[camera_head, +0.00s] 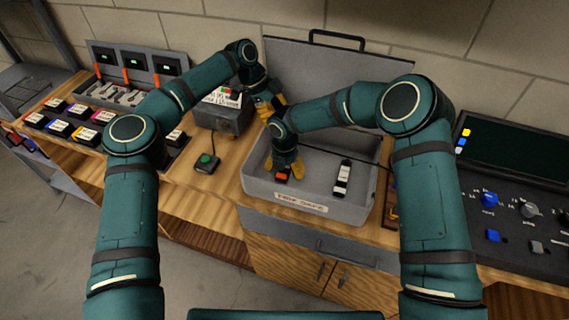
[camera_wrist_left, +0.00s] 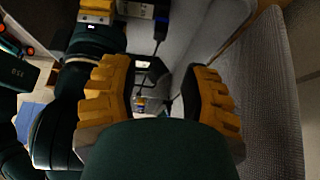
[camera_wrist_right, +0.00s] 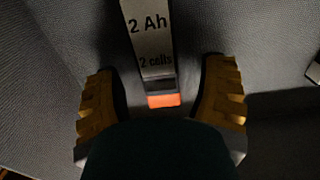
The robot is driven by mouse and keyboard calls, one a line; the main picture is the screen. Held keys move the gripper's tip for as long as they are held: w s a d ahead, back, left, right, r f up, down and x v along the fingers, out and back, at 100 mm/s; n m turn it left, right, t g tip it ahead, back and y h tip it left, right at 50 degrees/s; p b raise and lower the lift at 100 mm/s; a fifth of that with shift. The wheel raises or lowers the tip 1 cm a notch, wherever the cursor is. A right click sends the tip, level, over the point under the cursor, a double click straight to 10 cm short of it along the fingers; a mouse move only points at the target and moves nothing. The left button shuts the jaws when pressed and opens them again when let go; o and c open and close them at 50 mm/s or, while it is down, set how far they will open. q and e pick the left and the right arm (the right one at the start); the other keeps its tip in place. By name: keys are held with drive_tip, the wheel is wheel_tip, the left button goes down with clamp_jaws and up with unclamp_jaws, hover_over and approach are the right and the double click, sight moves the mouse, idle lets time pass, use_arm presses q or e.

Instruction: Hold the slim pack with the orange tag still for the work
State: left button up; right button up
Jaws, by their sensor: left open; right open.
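The slim pack with the orange tag (camera_head: 282,174) lies inside the open grey case, at its left part. The right wrist view shows its pale label (camera_wrist_right: 148,35), reading "2 Ah" and "2 cells", and its orange end. My right gripper (camera_head: 284,166) is open above it, with one yellow finger on each side and visible gaps; the head view hides much of the pack behind the gripper. My left gripper (camera_head: 271,105) is open and empty near the back left corner of the case, beside a grey box with a display.
The grey case (camera_head: 256,187) has its lid raised at the back. A black and white pack (camera_head: 342,178) lies in its right half. The grey box (camera_head: 222,120) and a green-button pedal (camera_head: 205,163) stand to the left. A control panel (camera_head: 515,205) is at the right.

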clamp_jaws()
use_arm(q)
drive_tip(key=shift+c, duration=0.4)
drive_tip(key=shift+s+f, duration=0.1)
